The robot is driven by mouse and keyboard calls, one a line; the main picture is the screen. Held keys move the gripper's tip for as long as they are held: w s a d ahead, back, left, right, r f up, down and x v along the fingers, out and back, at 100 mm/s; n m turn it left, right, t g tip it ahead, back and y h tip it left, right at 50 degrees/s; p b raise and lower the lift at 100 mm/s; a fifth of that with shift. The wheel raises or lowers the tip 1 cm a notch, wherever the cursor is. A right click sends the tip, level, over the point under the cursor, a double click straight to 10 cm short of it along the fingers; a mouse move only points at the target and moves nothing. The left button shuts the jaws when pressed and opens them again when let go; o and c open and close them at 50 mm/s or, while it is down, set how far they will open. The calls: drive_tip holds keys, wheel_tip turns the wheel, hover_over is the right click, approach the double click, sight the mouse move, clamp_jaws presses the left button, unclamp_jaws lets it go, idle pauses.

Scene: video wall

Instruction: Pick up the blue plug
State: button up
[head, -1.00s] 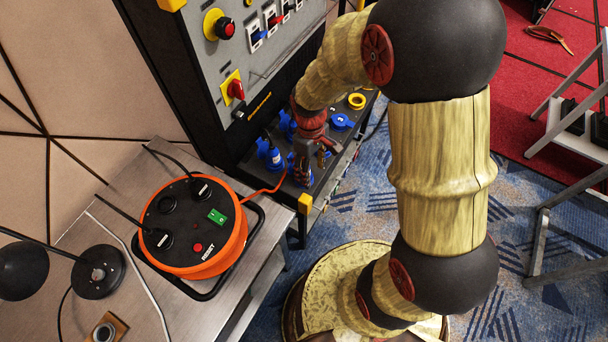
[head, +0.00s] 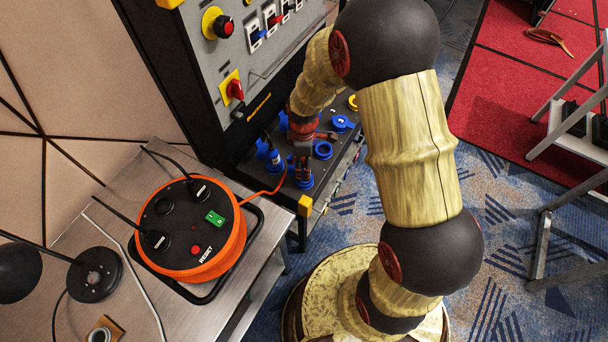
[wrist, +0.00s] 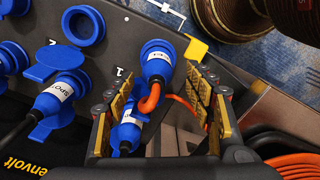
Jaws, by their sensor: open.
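Several blue plugs sit on the dark sloped panel, and I cannot tell which the task means. In the wrist view, a blue plug with a white label and an orange cable (wrist: 158,62) is just beyond and between my fingertips, near socket mark 1. A second labelled blue plug (wrist: 125,133) is partly hidden by the left finger. A blue plug with a black cable marked SPOT (wrist: 52,103) is farther left. My gripper (wrist: 164,98) is open and empty; in the head view it (head: 303,168) points down over the panel's near end, partly hiding the plug there.
An empty blue socket (wrist: 83,26) is beside the plugs. A yellow corner (wrist: 196,48) marks the panel's edge. The orange cable reel (head: 190,230) stands on the metal table (head: 240,290). The upright control cabinet (head: 235,65) rises behind the panel.

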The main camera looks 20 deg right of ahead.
drive_tip(key=f, duration=0.1)
drive_tip(key=f+b, duration=0.1)
drive_tip(key=f, duration=0.2)
drive_tip(key=shift+w+f+b, duration=0.25)
drive_tip(key=shift+b, duration=0.1)
drive_tip(key=shift+r, duration=0.1)
drive_tip(key=shift+c, duration=1.1)
drive_tip(key=c, duration=1.1)
drive_tip(key=shift+c, duration=0.3)
